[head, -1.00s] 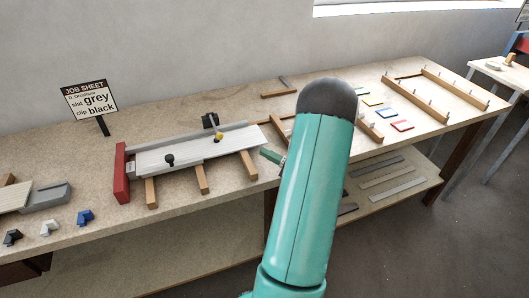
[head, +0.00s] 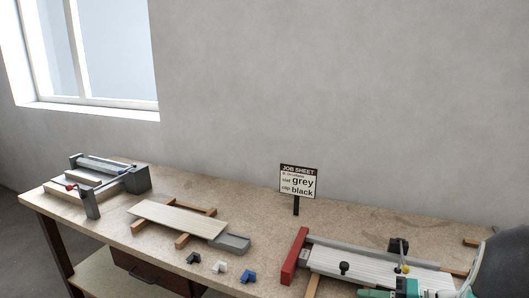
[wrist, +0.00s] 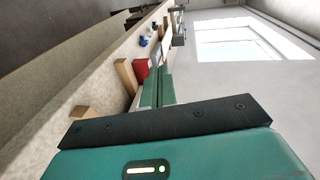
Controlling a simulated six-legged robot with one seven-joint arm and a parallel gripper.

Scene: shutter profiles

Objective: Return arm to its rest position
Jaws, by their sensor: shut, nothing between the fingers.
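My gripper (wrist: 158,88) is shut and empty; its teal fingers lie together in the wrist view. In the head view its teal end shows at the bottom right edge, in front of the long grey slatted profile (head: 365,268). I cannot tell the gap between them. The profile lies in a fixture with a red end block (head: 294,257) and black knobs. My dark rounded arm joint fills the lower right corner; most of the arm is out of frame.
A pale slat (head: 178,218) rests on wooden bars beside a grey end piece (head: 231,243). A grey clamping device (head: 97,180) stands at the far left. Bare benchtop lies around the sign.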

